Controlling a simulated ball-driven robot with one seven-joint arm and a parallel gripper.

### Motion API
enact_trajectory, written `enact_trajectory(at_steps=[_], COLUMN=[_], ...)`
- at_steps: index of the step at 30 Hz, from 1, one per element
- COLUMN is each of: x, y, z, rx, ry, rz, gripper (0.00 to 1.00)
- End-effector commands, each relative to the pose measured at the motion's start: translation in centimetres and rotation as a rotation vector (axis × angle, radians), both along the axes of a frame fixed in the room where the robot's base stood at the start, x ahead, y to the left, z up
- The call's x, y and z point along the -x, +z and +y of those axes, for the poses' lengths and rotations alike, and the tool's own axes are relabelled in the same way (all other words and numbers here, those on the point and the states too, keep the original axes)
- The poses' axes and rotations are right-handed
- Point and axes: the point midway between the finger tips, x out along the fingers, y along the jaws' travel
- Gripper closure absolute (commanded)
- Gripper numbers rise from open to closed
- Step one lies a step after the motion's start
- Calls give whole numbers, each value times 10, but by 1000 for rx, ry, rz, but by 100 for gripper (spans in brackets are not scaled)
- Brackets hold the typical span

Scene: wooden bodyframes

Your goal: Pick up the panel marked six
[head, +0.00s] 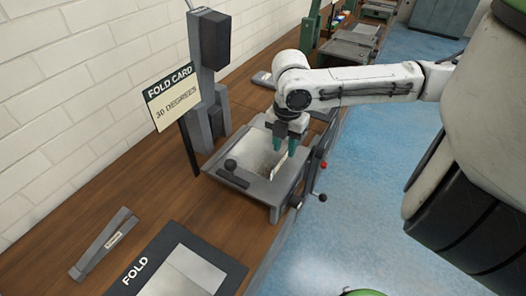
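My gripper (286,147) is over the grey bending machine (238,182) on the wooden bench. Its two teal fingers point down, with a gap between them. A thin pale panel (280,166) stands tilted on the machine bed, just below the fingers, close to the right one. It is seen nearly edge-on, and no number six is readable on it. I cannot tell whether the fingers touch it.
A sign reading "FOLD CARD 30 DEGREES" (172,95) stands left, before a dark grey post (209,60). A grey angled tool (104,244) and a dark board marked "FOLD" (137,271) lie in front. A red-knobbed lever (323,166) juts out at the bench edge.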

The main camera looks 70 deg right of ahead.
Motion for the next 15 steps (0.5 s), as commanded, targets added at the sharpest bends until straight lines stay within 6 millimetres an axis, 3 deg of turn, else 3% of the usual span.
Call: enact_trajectory(at_steps=[6,13,15], x=[0,0,0], y=[-21,-22,-22], z=[0,0,0], rx=[0,1,1], ry=[0,1,1], rz=[-1,-1,-1], gripper=[67,67,74])
